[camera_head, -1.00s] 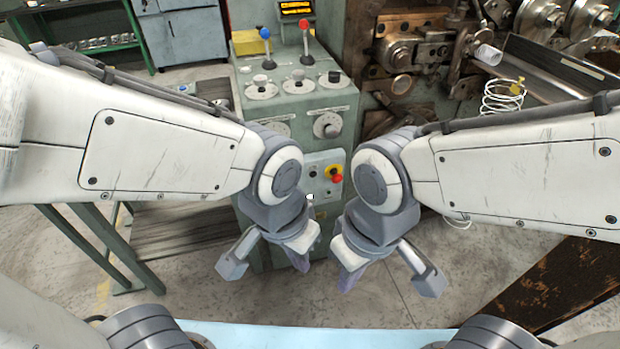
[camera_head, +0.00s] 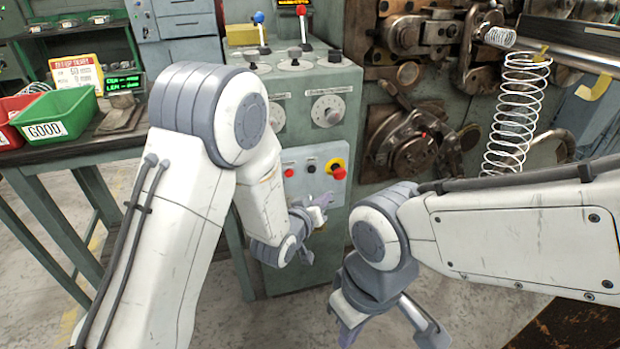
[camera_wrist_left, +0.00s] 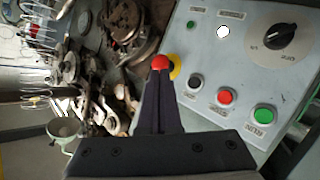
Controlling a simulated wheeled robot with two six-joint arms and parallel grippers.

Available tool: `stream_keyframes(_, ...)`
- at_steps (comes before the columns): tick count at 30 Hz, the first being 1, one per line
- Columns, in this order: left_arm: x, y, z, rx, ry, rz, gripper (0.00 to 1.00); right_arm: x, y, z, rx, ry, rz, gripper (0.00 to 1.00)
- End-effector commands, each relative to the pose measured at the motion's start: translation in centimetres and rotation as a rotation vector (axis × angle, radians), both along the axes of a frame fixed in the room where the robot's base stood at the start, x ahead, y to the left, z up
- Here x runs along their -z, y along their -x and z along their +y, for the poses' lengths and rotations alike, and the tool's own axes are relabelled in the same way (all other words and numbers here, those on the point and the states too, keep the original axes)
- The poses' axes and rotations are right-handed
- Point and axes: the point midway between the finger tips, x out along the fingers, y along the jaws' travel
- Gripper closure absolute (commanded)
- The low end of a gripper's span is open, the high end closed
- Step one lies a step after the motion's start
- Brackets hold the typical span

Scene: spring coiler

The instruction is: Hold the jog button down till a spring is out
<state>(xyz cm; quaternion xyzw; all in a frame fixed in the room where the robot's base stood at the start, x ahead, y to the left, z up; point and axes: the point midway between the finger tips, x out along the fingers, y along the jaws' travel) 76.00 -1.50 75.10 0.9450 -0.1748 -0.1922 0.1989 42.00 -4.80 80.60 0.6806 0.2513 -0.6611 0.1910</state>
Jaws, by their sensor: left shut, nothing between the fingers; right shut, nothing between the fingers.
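The control panel (camera_head: 312,168) is on the front of the green cabinet. It carries a red button (camera_head: 290,172), a small dark button (camera_head: 311,169) and a red emergency stop on yellow (camera_head: 338,172). In the left wrist view, the dark button (camera_wrist_left: 195,82), which seems to be the jog button, sits between the red button (camera_wrist_left: 225,97) and the emergency stop (camera_wrist_left: 160,62); its label is too blurred to read surely. My right gripper (camera_head: 348,332) is shut and empty, low in front of the cabinet. A wire spring (camera_head: 515,112) hangs from the coiler.
The coiler mechanism (camera_head: 415,150) stands right of the cabinet. Levers (camera_head: 301,30) and knobs (camera_head: 328,111) are above the panel. A green bin marked GOOD (camera_head: 55,115) and a red bin (camera_head: 12,130) stand on the left bench. My left forearm hides the cabinet's left side.

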Motion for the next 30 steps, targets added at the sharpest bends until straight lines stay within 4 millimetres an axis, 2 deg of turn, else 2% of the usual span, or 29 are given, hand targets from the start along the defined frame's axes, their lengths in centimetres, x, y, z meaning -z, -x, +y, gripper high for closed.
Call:
stream_keyframes(11,-0.2,-0.4,0.1,-0.001,-0.001,0.0,1.0,-0.2,0.0,0.0,0.0,-0.001,-0.001,1.0)
stream_keyframes(24,-0.2,-5.8,2.0,-0.002,-0.002,0.001,1.0,-1.1,0.0,0.0,0.0,0.0,0.0,1.0)
stream_keyframes(30,-0.1,-7.6,2.5,0.0,-0.002,0.001,1.0,-1.1,0.0,0.0,0.0,0.0,0.0,1.0)
